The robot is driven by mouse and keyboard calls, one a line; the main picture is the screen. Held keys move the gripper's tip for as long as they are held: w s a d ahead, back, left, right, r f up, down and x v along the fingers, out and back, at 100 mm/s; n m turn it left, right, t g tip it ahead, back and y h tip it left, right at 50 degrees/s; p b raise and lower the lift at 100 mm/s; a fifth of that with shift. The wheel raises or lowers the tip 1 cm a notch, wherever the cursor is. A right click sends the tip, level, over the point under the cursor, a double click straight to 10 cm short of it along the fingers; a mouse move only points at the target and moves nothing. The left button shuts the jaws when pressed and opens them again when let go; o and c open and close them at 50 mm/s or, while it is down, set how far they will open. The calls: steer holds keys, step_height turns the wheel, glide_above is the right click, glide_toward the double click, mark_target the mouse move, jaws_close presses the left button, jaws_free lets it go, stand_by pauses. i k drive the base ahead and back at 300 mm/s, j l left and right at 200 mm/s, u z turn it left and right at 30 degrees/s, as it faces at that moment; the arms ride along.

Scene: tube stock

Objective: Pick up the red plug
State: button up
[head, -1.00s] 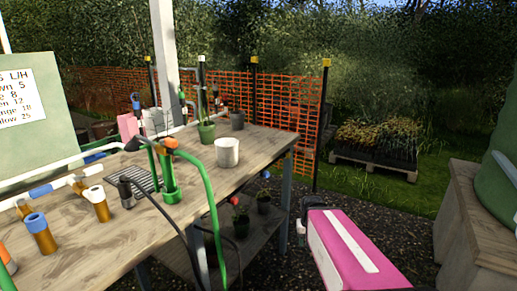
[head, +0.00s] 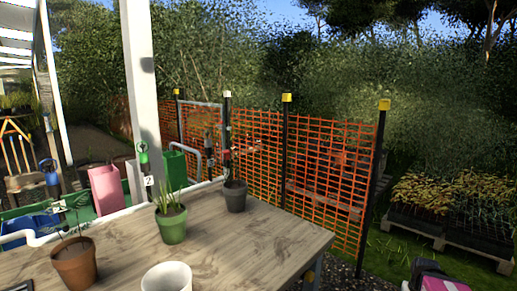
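I cannot make out a red plug for certain in the head view. A small reddish patch (head: 227,155) shows by a dark post behind the table, too small to identify. The wooden table (head: 235,248) fills the lower middle, and its lower shelf is hidden. My gripper does not show clearly; only a pink and dark part is at the bottom right edge.
On the table stand a brown pot (head: 74,264), a white pot (head: 166,277), a green pot (head: 172,226) and a dark grey pot (head: 236,198). A white post (head: 143,90) rises behind. Orange mesh fence (head: 335,170) runs behind the table. A plant pallet (head: 450,235) lies right.

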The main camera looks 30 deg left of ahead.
mark_target(228, 152)
steer(key=i+u, duration=0.2)
steer(key=i, duration=0.3)
steer(key=i+l+u, duration=0.25)
steer(key=i, duration=0.3)
steer(key=i+l+u, duration=0.2)
steer(key=i, duration=0.3)
steer(key=i+l+u, duration=0.15)
steer(key=u, duration=0.15)
steer(key=i+l+u, duration=0.25)
steer(key=i+l, duration=0.05)
steer(key=i, duration=0.05)
